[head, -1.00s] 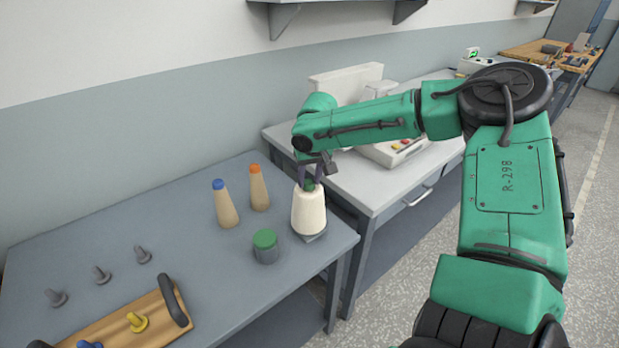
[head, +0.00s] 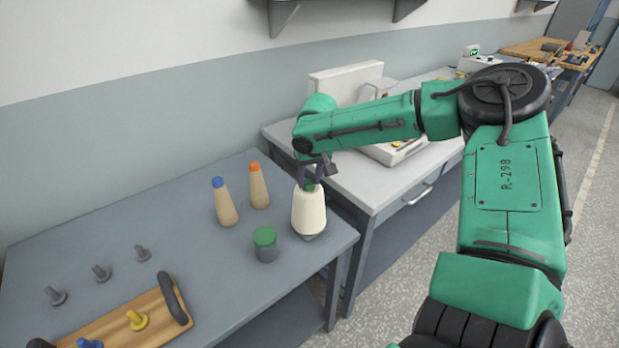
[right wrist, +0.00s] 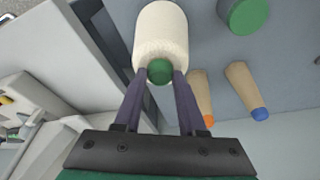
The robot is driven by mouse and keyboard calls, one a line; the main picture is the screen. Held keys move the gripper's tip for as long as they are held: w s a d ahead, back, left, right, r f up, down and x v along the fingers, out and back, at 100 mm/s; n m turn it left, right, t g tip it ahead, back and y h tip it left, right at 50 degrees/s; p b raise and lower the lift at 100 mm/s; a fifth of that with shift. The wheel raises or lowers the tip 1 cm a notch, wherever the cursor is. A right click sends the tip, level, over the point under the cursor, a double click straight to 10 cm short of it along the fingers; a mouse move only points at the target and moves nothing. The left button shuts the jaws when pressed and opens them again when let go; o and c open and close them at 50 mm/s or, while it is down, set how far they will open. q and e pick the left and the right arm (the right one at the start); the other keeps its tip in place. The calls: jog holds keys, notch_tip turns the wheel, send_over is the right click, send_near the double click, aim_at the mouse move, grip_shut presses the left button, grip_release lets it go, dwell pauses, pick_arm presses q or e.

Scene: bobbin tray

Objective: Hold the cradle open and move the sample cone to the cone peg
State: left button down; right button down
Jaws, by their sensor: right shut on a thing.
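A cream cone with a green tip (head: 309,210) stands upright near the right edge of the grey-blue table, over a small grey base that shows under it. My right gripper (head: 311,183) points down from above and is shut on the cone's green tip. In the right wrist view the two dark fingers (right wrist: 160,74) lie on either side of the green tip of the cream cone (right wrist: 161,28). I cannot tell whether the cone is clear of its base. Several grey pegs (head: 101,273) stand at the left of the table. No cradle can be made out for certain. My left gripper is not in view.
Two tan cones, one blue-tipped (head: 225,203) and one orange-tipped (head: 258,186), stand left of the cream cone. A green-topped grey cylinder (head: 265,246) stands in front. A wooden tray (head: 162,333) with dark handles lies at front left. A white machine (head: 392,153) sits on the neighbouring bench.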

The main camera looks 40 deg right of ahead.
jog(key=shift+f+b, duration=0.35)
jog(key=shift+f, duration=0.2)
jog(key=shift+c, duration=2)
grip_release()
jog(key=shift+r, duration=0.1)
jog(key=v, duration=1.4)
jog(key=shift+r+b, duration=0.25)
jog(key=shift+b, duration=0.05)
jog(key=shift+a, duration=0.1)
